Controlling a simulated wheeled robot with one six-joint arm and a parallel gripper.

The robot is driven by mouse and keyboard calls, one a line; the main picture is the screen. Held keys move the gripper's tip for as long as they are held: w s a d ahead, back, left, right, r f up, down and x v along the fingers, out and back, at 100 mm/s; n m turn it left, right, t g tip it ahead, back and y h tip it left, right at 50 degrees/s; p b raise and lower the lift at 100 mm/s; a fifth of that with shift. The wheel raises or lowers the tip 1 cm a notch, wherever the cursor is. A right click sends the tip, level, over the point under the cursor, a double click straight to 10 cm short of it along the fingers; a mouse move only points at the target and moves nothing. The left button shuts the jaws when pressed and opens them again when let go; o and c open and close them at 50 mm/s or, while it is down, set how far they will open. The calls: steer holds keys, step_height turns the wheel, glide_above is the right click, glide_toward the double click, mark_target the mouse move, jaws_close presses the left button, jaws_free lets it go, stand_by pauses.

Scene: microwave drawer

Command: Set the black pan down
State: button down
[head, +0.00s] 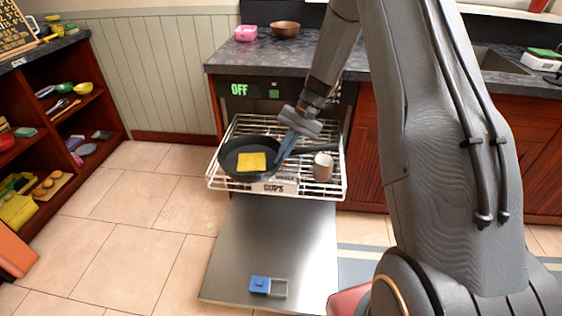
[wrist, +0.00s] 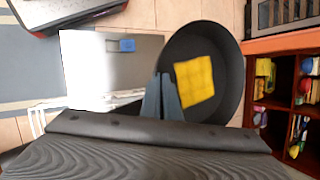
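The black pan (head: 232,160) is at the left part of the pulled-out white wire rack (head: 330,190), with a yellow square item (head: 251,162) in it. Its handle points right. My gripper (head: 284,152) is at the pan's right side. In the wrist view my gripper (wrist: 161,88) has its two blue-grey fingers close together across the rim of the pan (wrist: 213,42), one inside and one outside. The yellow item (wrist: 194,80) lies flat in the pan. I cannot tell whether the pan's base touches the rack.
A white-brown mug (head: 323,166) stands on the rack at right, and a label reading "CUPS" is on its front. The open steel door (head: 270,245) lies below, with a blue piece (head: 261,285) on it. Open shelves (head: 65,120) stand at left.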

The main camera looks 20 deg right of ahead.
steer(key=w+f+m+t+h+b, duration=0.1)
steer(key=w+f+m+t+b, duration=0.25)
steer(key=w+m+b, duration=0.55)
steer(key=w+f+m+t+b, duration=0.2)
steer(key=w+f+b, duration=0.3)
steer(key=w, duration=0.9)
steer(key=shift+d+f+b, duration=0.2)
steer(key=shift+f+b, duration=0.45)
steer(key=shift+f, duration=1.55)
steer(key=shift+d+f+b, duration=0.2)
steer(key=shift+f+b, duration=0.4)
steer(key=shift+f, duration=1.55)
steer(key=shift+f, duration=0.1)
steer(key=c, duration=2)
jaws_free()
steer(key=shift+s, duration=0.1)
